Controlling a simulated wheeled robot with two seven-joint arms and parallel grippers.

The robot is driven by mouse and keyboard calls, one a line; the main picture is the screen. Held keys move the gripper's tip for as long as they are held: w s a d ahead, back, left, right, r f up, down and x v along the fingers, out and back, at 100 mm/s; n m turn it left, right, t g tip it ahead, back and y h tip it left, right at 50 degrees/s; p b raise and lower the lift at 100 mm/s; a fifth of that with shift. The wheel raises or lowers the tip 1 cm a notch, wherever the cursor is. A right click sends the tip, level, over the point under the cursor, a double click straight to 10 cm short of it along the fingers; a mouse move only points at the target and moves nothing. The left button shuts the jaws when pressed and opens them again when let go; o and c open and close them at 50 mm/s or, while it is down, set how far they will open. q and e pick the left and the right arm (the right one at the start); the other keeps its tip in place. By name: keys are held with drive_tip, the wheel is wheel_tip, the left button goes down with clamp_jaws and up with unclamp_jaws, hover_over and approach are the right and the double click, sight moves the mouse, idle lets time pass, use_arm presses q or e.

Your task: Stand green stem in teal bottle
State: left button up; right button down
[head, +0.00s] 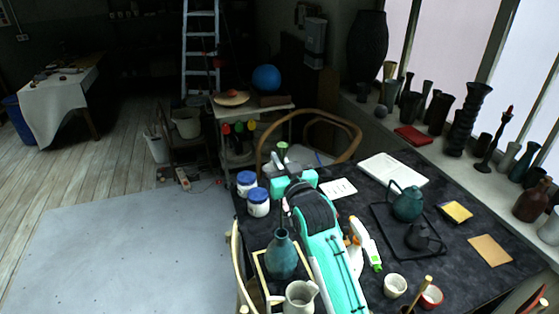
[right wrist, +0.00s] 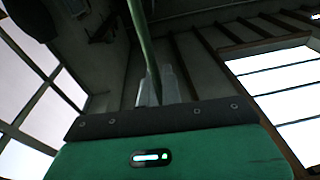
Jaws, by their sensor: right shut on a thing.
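The teal bottle (head: 283,258) stands upright at the near left of the dark table, in or just behind a light wooden frame. My right gripper (head: 279,161) reaches past it, toward the back of the table. It is shut on the green stem (head: 283,147), whose top shows just above the fingers. In the right wrist view the thin green stem (right wrist: 143,42) rises at a slight tilt from between the fingertips (right wrist: 158,88). The stem's lower end is hidden, and it is apart from the bottle. My left gripper does not show.
Two white jars with blue lids (head: 258,203) stand left of my right arm. A pale pitcher (head: 299,297) is in front of the bottle. A dark teapot (head: 407,203) stands on a black tray.

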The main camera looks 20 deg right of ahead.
drive_tip(key=shift+s+p, duration=0.1)
drive_tip(key=shift+p, duration=0.25)
drive_tip(key=shift+f, duration=0.35)
idle(1.1)
drive_tip(key=shift+f, duration=0.15)
drive_tip(key=shift+f+b, duration=0.65)
drive_tip(key=shift+f, duration=0.5)
idle(0.3)
drive_tip(key=shift+f+b, duration=0.45)
drive_tip(key=shift+f, duration=0.35)
wheel_tip(320, 180, down, 14)
drive_tip(key=b, duration=0.7)
drive_tip(key=shift+r, duration=0.25)
idle(2.0)
